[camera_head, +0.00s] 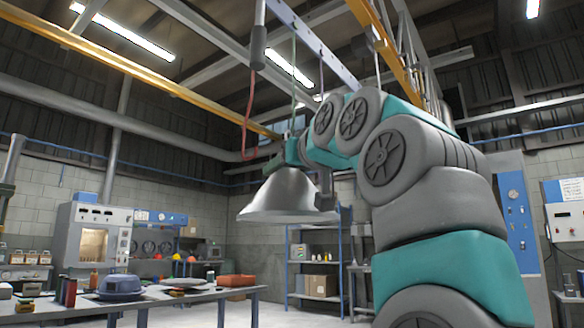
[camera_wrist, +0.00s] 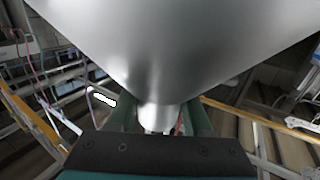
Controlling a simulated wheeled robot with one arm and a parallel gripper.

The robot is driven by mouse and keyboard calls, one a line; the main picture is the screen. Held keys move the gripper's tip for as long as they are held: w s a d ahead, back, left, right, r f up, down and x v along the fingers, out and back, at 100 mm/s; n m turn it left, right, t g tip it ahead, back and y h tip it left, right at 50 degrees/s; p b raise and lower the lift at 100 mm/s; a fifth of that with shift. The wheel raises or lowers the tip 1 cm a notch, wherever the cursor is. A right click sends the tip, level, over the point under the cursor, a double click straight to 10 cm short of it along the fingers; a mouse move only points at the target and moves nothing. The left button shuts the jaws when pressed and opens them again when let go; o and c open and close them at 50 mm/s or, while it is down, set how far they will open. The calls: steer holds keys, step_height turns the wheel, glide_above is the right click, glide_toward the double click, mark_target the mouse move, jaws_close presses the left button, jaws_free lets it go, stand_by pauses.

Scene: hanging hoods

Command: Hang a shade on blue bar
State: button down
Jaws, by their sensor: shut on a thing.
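A silver cone-shaped shade (camera_head: 287,196) hangs mouth-down in mid-air in the head view, left of my arm. My gripper (camera_head: 290,157) is at the shade's narrow top. In the wrist view the shade (camera_wrist: 165,50) fills the upper middle, and the green fingers of my gripper (camera_wrist: 160,118) are shut around its neck. A pale blue bar (camera_head: 312,43) runs overhead, above the shade and apart from it. A red cord (camera_head: 249,112), a green cord (camera_head: 294,70) and a purple cord (camera_head: 305,27) hang near the bar. The shade's top end is partly hidden by my gripper.
Yellow beams (camera_head: 125,68) run overhead on both sides of the bar. A grey cylinder (camera_head: 258,47) hangs at upper middle. A table (camera_head: 185,297) with tools stands lower left, and a blue-framed shelf (camera_head: 288,270) stands behind the shade. The air left of the shade looks clear.

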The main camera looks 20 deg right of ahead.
steer(key=shift+w+a, duration=0.6)
steer(key=shift+w, duration=0.2)
steer(key=shift+w+a, duration=0.55)
steer(key=shift+w, duration=0.25)
steer(key=shift+s, duration=0.1)
steer(key=shift+w+a+f+p, duration=0.1)
steer(key=shift+w+a+p, duration=0.15)
steer(key=shift+a+p, duration=0.05)
steer(key=shift+w+a, duration=0.1)
steer(key=shift+w, duration=0.1)
steer(key=shift+w+a+p, duration=0.35)
steer(key=shift+w+a, duration=0.2)
steer(key=shift+w, duration=0.2)
steer(key=shift+w, duration=0.1)
steer(key=shift+w+a+p, duration=0.45)
steer(key=shift+w+a, duration=0.45)
steer(key=shift+w, duration=0.25)
steer(key=shift+f+b, duration=1.25)
steer(key=shift+f, duration=0.1)
